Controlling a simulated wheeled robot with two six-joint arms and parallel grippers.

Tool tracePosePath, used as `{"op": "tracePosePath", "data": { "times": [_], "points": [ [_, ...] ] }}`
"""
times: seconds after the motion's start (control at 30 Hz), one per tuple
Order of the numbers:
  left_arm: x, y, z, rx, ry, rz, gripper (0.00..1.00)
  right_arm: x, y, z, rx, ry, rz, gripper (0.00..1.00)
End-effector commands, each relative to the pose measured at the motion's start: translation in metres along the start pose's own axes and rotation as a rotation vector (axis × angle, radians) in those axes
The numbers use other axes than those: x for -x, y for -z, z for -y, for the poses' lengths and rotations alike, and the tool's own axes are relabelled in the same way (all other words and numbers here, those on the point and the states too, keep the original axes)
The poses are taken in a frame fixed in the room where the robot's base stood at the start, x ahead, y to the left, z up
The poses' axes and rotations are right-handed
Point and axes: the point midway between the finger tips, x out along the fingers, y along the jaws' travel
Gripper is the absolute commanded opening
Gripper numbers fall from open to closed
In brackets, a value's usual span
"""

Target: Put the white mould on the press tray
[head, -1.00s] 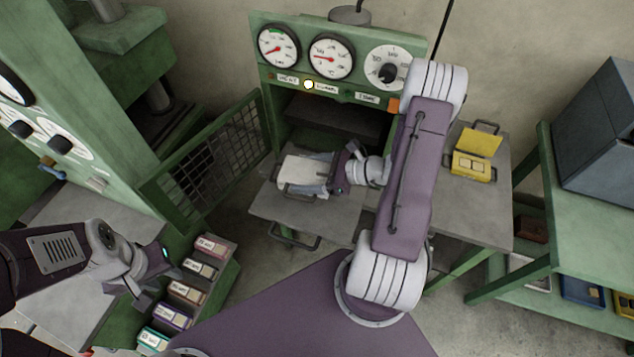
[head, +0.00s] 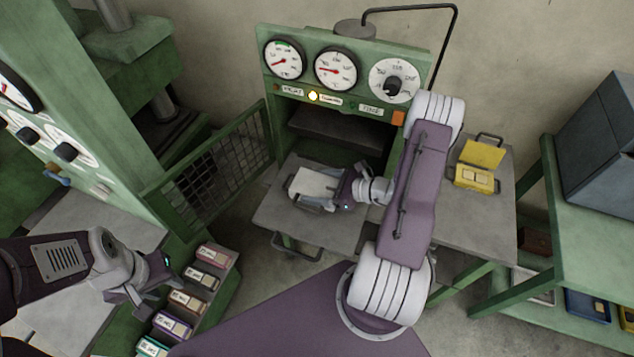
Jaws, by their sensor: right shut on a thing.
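The white mould (head: 311,183) is a flat pale block with a grey handle in front of the green press. My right gripper (head: 336,193) is shut on it from the right side and partly covers it. The press tray (head: 283,216) is a grey plate standing out from the press opening, with a handle below its front edge. The mould is over this tray; I cannot tell whether it touches it. My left gripper (head: 158,284) is open and empty at the lower left, beside a rack of labelled boxes.
The press panel (head: 335,72) has gauges and a lit lamp. An open mesh guard (head: 215,165) stands left of the tray. A yellow open mould (head: 474,176) sits on the grey table at right. A green shelf (head: 580,215) stands further right.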

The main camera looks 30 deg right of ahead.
Motion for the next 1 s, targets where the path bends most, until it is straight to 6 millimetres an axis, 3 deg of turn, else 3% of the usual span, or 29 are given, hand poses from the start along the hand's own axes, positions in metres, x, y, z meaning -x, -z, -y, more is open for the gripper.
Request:
{"op": "tracePosePath", "data": {
  "times": [0.23,0.67,0.7,0.73,0.77,1.0],
  "points": [
    [0.002,0.0,0.0,0.0,0.0,0.0,0.36,-0.013,0.031,-0.001,0.0,-0.001,0.004,0.09],
    [-0.002,0.0,0.0,0.0,0.0,0.0,0.36,-0.016,0.038,0.0,0.001,0.0,0.004,0.09],
    [-0.001,0.0,0.0,0.0,0.0,0.0,0.36,-0.016,0.039,-0.001,-0.001,-0.001,-0.001,0.9],
    [-0.001,0.0,0.0,0.0,0.0,0.0,0.36,-0.016,0.039,-0.001,-0.001,-0.001,-0.001,0.98],
    [-0.001,0.0,0.0,0.0,0.0,0.0,0.36,-0.016,0.039,-0.001,-0.001,-0.001,-0.001,1.0],
    [0.001,0.0,0.0,0.0,0.0,0.0,0.36,-0.015,0.037,-0.001,-0.001,-0.001,-0.001,1.0]
  ]
}}
